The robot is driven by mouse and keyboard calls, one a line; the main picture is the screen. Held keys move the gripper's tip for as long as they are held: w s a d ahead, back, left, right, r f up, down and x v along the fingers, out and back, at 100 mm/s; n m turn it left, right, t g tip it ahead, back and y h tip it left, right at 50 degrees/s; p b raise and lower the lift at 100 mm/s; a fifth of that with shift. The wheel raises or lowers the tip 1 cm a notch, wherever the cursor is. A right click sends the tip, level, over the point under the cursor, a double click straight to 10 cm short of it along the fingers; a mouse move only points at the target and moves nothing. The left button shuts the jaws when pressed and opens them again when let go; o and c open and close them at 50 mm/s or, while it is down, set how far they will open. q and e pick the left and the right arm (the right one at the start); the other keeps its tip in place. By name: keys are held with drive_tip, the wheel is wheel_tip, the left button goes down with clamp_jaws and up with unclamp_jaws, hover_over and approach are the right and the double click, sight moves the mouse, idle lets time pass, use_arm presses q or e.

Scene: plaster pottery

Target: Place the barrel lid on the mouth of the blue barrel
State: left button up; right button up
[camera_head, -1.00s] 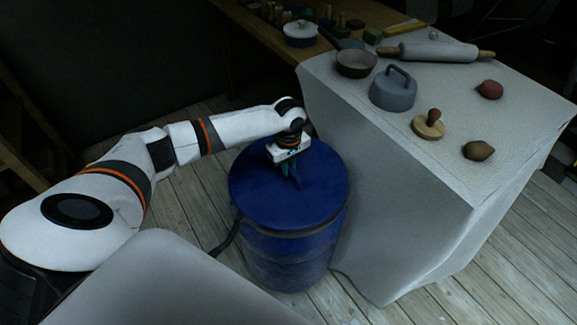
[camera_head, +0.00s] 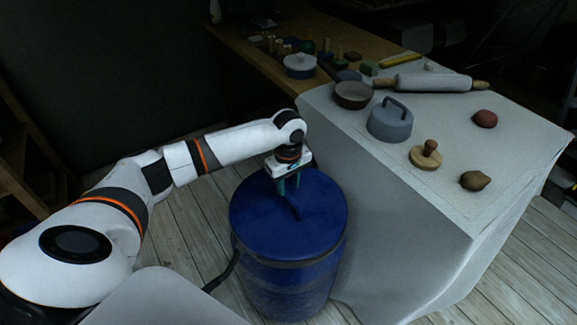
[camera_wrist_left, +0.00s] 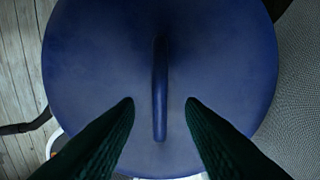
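The blue barrel (camera_head: 285,285) stands upright on the floor beside the cloth-covered table. The round blue barrel lid (camera_head: 262,220) lies on its top and appears flat and seated; the mouth is hidden beneath it. The lid's raised bar handle (camera_head: 293,207) is free of the fingers. My left gripper (camera_head: 288,188) is open and empty just above the handle. In the left wrist view, the fingertips (camera_wrist_left: 159,103) are spread to either side of the handle (camera_wrist_left: 160,90), with a gap on both sides. My right gripper is not in view.
The table (camera_head: 385,200) to the right holds a grey lidded pot (camera_head: 390,124), a brown pan (camera_head: 352,95), a rolling pin (camera_head: 433,82), a wooden stamp (camera_head: 425,157) and clay lumps. A dark hose (camera_head: 222,274) runs by the barrel. Wooden floor is clear to the left.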

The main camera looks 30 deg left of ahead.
use_arm(q)
wheel_tip(320, 180, up, 6)
drive_tip(key=p, duration=0.1)
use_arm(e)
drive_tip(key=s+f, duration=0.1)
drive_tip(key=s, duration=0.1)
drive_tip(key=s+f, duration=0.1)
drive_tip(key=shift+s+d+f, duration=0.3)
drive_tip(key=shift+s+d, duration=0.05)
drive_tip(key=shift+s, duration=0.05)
